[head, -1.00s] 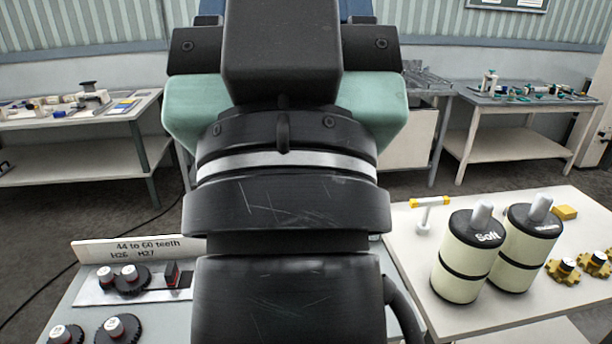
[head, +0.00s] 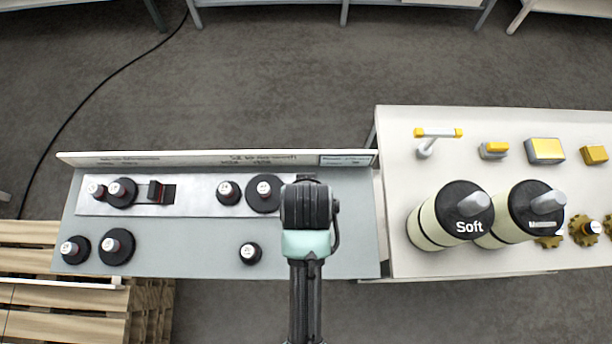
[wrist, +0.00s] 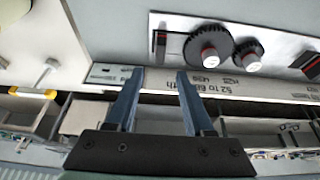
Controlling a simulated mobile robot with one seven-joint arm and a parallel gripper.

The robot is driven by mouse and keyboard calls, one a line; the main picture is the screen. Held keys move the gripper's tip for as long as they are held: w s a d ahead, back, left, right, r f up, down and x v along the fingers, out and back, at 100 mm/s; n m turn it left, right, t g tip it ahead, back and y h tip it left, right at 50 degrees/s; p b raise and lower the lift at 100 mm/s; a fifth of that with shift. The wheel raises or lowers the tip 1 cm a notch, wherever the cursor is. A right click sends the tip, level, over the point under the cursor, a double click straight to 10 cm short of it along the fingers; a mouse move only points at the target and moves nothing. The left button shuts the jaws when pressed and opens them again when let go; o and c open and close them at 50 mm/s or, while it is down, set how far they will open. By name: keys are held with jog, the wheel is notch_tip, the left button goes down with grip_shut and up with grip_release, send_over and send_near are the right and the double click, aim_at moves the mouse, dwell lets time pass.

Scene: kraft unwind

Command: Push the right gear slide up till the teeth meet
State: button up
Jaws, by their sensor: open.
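On the right half of the bench's silver plate sit a small dark gear (head: 228,192) and a larger dark gear (head: 264,190). The wrist view shows the same large gear (wrist: 208,48) and small gear (wrist: 247,55) close together; whether their teeth touch I cannot tell. The right slide's dark, red-marked block (wrist: 159,46) stands beside the large gear; in the head view my arm mostly covers it. My gripper (wrist: 160,72) is open and empty, its fingertips over the sign strip, in line with that block. The head view hides my fingers.
A sign strip (head: 215,158) runs along the bench's back edge. A left slide block (head: 156,191) and two gears share the plate, with loose gears in front. On the right table (head: 397,150) stand two cream cylinders (head: 455,212), yellow parts and a yellow-capped post.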

jog(key=p+x, duration=0.1)
jog(key=x, duration=1)
jog(key=shift+w+f, duration=0.2)
jog(key=shift+f, duration=0.1)
jog(key=shift+c, duration=0.3)
jog(key=shift+a, duration=0.1)
grip_shut()
